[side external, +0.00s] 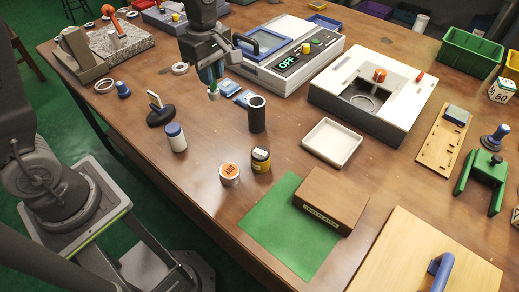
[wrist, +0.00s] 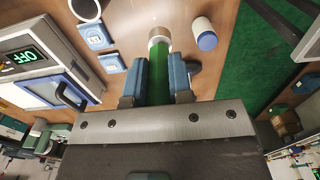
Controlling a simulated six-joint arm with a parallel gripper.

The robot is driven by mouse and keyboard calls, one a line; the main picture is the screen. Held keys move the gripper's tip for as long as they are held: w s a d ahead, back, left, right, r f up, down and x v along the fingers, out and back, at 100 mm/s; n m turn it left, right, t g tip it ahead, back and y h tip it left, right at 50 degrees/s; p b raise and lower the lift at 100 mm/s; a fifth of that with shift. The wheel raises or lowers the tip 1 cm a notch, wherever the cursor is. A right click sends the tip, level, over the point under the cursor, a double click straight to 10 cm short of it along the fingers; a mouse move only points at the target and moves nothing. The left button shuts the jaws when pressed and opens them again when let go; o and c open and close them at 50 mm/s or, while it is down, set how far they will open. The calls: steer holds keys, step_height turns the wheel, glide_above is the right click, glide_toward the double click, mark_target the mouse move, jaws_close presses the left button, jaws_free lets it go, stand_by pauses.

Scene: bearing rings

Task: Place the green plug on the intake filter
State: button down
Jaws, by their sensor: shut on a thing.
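The green plug (wrist: 158,78) is held between the blue fingers of my gripper (wrist: 160,80) in the wrist view. A pale and brown round end shows beyond its green part. In the side external view my gripper (side external: 213,80) is above the table at the back middle, with a bit of the plug (side external: 213,92) below the fingers. I cannot tell for sure which thing is the intake filter. A black hollow cylinder (side external: 257,113) stands upright to the right of my gripper, apart from it; its open top shows at the top left of the wrist view (wrist: 86,8).
Blue-and-white blocks (side external: 229,88) lie beside my gripper. A blue-capped white jar (side external: 176,137) and a black stand (side external: 160,112) are nearer.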

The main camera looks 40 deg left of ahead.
steer(key=shift+w+d+f, duration=0.2)
steer(key=shift+d+f, duration=1.5)
steer(key=shift+d, duration=0.5)
steer(key=shift+w+d+f, duration=0.2)
steer(key=shift+d+f, duration=1.55)
steer(key=shift+d, duration=0.5)
steer(key=shift+w+d+f, duration=0.2)
steer(key=shift+d+f, duration=1.5)
steer(key=shift+d, duration=0.5)
steer(key=shift+f, duration=0.2)
steer(key=c, duration=1)
jaws_free()
